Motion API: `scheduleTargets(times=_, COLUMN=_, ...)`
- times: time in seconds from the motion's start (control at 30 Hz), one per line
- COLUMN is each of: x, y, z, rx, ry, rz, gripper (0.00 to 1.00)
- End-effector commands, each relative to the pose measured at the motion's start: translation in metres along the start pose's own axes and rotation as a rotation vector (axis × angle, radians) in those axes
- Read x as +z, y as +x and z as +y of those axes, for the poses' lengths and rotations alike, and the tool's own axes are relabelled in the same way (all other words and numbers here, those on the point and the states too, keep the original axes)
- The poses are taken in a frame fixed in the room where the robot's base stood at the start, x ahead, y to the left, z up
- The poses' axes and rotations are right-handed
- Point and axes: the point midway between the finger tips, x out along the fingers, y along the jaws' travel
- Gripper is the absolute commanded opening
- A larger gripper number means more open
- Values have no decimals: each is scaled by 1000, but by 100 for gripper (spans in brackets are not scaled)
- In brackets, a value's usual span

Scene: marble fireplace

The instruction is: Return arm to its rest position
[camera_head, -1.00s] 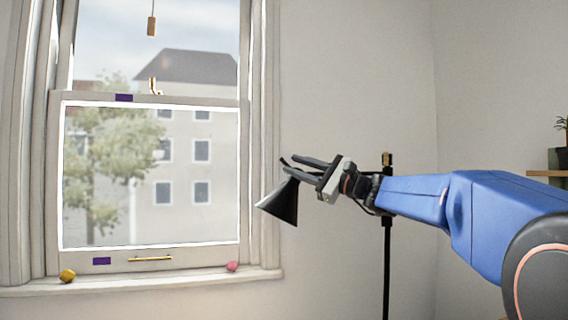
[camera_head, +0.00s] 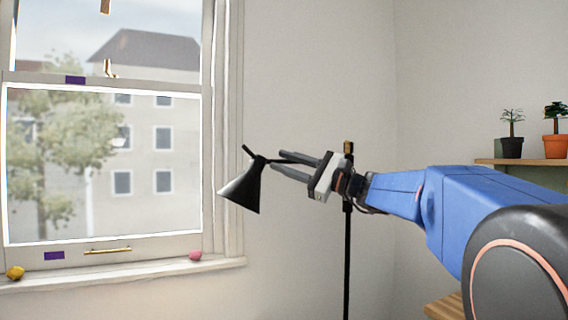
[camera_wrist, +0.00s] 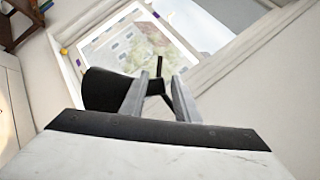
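My gripper (camera_head: 276,160) is at the end of my blue arm, reaching left from the right side of the head view. Its two grey fingers are parted with a gap between them. A black cone lampshade (camera_head: 242,190) hangs just beyond and left of the fingertips. In the wrist view the fingers (camera_wrist: 160,92) stand apart, with the dark shade (camera_wrist: 101,90) beside the left finger. The lamp's thin black neck shows between and beyond the fingertips. I cannot tell whether a finger touches it.
The lamp's black pole (camera_head: 347,260) stands behind my gripper. A sash window (camera_head: 105,165) is at left, with a yellow object (camera_head: 15,272) and a pink object (camera_head: 195,255) on its sill. A wooden shelf (camera_head: 535,162) with potted plants is at right. Bare wall lies between.

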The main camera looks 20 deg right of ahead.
Motion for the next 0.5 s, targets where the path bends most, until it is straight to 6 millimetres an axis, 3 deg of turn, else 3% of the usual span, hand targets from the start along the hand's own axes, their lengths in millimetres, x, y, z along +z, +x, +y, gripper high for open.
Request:
scheduleTargets(times=0.2, x=0, y=0, z=0, rx=1, ry=-1, rz=0, gripper=29)
scheduleTargets(times=0.3, x=1, y=1, z=10, rx=21, ry=-11, rz=9, gripper=29)
scheduleTargets(times=0.37, x=2, y=1, z=25, rx=56, ry=-30, rz=24, gripper=29)
scheduleTargets(times=0.5, x=1, y=-3, z=92, rx=210, ry=-115, rz=87, gripper=29)
